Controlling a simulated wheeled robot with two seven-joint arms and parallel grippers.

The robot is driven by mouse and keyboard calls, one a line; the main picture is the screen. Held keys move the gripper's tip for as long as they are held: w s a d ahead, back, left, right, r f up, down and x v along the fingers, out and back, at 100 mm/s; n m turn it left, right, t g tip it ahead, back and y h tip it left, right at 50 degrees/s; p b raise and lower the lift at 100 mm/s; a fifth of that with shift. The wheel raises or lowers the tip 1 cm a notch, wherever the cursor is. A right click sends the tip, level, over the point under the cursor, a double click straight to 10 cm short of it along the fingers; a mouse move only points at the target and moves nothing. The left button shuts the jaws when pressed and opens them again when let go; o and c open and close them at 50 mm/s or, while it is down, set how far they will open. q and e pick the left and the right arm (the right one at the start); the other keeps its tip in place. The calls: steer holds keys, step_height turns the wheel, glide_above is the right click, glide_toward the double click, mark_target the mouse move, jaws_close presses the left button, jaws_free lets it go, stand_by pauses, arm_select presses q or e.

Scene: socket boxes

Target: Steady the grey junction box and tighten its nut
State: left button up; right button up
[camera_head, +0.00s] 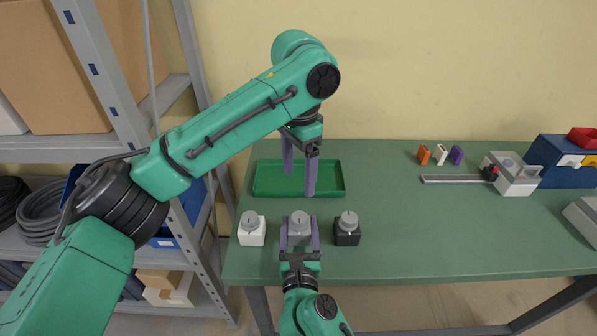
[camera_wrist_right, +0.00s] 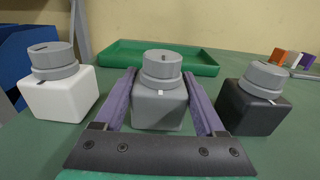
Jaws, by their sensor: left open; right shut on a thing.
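The grey junction box (camera_wrist_right: 158,112) stands upright on the table between a white box and a black box. A round grey nut (camera_wrist_right: 162,66) sits on top of it, with a small dark mark on its top. The box also shows in the head view (camera_head: 299,238). My right gripper (camera_head: 300,236) is shut on the grey box, one purple finger along each side, below the nut. My left gripper (camera_head: 299,182) is open and empty. It points down over the green tray, behind the grey box and apart from it.
The white box (camera_head: 251,236) and black box (camera_head: 347,236) stand close on either side, each with a grey nut. The green tray (camera_head: 330,192) lies empty behind. Coloured pieces, a metal bar (camera_head: 455,179) and more boxes are at the right. The middle right table is clear.

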steer(key=o, duration=1.5)
arm_select(q)
step_height(320, 180, down, 4)
steer(key=b, duration=0.3)
steer(key=shift+r+b, duration=0.2)
steer(key=shift+b, duration=0.15)
arm_select(e)
steer(key=s, duration=1.2)
steer(key=shift+d, duration=0.1)
